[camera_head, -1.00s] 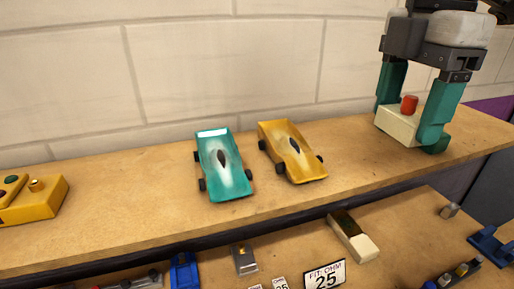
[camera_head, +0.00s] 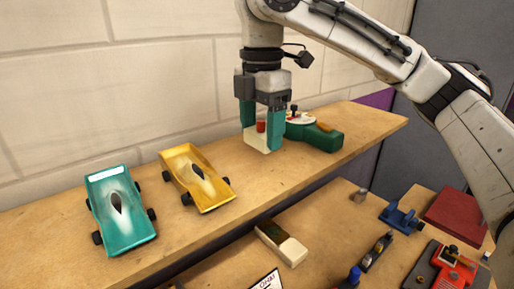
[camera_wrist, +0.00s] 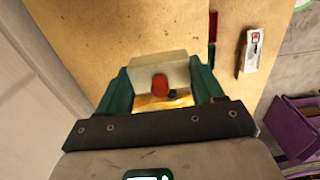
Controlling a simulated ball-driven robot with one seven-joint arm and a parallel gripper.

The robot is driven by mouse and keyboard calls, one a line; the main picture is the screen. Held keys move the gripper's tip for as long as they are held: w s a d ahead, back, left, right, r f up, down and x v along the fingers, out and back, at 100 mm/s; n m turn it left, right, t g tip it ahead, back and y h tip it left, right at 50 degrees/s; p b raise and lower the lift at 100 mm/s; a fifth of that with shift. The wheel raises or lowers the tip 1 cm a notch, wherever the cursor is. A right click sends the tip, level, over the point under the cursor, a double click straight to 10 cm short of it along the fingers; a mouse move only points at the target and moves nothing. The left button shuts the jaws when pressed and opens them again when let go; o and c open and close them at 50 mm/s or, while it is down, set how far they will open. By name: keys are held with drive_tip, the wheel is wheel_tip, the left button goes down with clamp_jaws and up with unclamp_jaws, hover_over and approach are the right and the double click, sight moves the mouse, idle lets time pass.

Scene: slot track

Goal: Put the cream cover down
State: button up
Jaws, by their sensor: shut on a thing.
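My gripper (camera_head: 260,142) is shut on the cream cover (camera_head: 254,139), a small block with a red knob on top. Its teal fingers clasp the cover at two sides, over the upper wooden shelf to the right of the yellow car. I cannot tell whether the cover touches the shelf or hangs just above it. In the wrist view the cover (camera_wrist: 150,66) sits between the fingertips, knob towards the camera. A yellow patch shows below the knob there, partly hidden.
A teal car (camera_head: 118,225) and a yellow car (camera_head: 192,172) stand left on the shelf (camera_head: 350,122). A green device (camera_head: 322,135) stands close right of my gripper. A stone wall (camera_head: 60,90) runs behind. A lower bench holds several tools and a cream-and-brown block (camera_head: 290,250).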

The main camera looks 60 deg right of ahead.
sight(258, 166)
drive_tip(key=shift+w+d+f, duration=0.25)
drive_tip(key=shift+w+f, duration=0.1)
drive_tip(key=shift+f, duration=0.15)
drive_tip(key=shift+w+d+f, duration=0.25)
drive_tip(key=shift+w+f, duration=0.05)
drive_tip(key=shift+f, duration=0.2)
drive_tip(key=shift+w+d+f, duration=0.1)
drive_tip(key=shift+f, duration=0.85)
drive_tip(key=shift+w+d+f, duration=0.1)
drive_tip(key=shift+f, duration=0.8)
drive_tip(key=o, duration=1)
drive_tip(key=shift+f, duration=0.1)
wheel_tip(258, 166, up, 12)
drive_tip(key=shift+r, duration=0.15)
